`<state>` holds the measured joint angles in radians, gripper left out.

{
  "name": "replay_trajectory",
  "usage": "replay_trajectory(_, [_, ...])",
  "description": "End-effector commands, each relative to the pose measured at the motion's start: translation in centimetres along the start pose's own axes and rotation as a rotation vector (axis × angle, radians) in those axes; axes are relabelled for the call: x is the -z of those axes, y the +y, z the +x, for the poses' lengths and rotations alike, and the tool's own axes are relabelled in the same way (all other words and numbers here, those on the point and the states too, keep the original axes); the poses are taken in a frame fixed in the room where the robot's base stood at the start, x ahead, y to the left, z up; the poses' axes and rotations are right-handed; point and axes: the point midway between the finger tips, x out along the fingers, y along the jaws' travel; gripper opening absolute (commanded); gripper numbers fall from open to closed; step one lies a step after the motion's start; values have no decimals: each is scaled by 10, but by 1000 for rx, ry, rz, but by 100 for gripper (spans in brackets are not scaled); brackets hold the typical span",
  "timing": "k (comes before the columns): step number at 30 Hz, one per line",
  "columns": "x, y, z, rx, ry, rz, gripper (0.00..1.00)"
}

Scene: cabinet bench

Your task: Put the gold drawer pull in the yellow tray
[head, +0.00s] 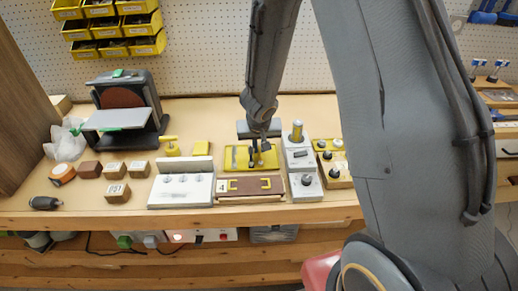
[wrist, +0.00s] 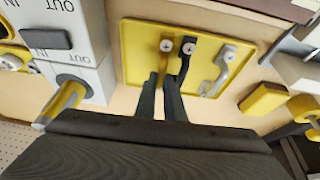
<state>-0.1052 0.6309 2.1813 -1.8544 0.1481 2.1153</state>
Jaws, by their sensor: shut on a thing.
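The yellow tray (head: 272,165) lies behind a brown drawer front; it also shows in the wrist view (wrist: 140,40). My gripper (wrist: 164,80) is at the tray, its two dark fingers close together. The gold drawer pull (wrist: 165,60) is between the fingers, its screw end toward the tray's middle; its lower part is hidden by them. Whether it touches the tray floor I cannot tell. A black pull (wrist: 187,52) lies right beside it, and a silver pull (wrist: 222,72) lies to its right in the tray. In the head view my gripper (head: 258,150) covers part of the tray.
Wooden blocks (head: 117,192) and a sander (head: 125,105) are farther left. A yellow block (head: 201,148) lies near the tray.

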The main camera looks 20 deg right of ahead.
Motion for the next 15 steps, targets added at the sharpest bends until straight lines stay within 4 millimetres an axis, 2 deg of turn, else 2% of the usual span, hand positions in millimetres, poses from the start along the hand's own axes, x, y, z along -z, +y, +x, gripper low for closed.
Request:
replay_trajectory(12, [-1, 0, 2, 0, 1, 1, 0])
replay_trajectory(13, [-1, 0, 2, 0, 0, 0, 12])
replay_trajectory(14, [-1, 0, 2, 0, 0, 0, 17])
replay_trajectory(15, [-1, 0, 2, 0, 0, 0, 17])
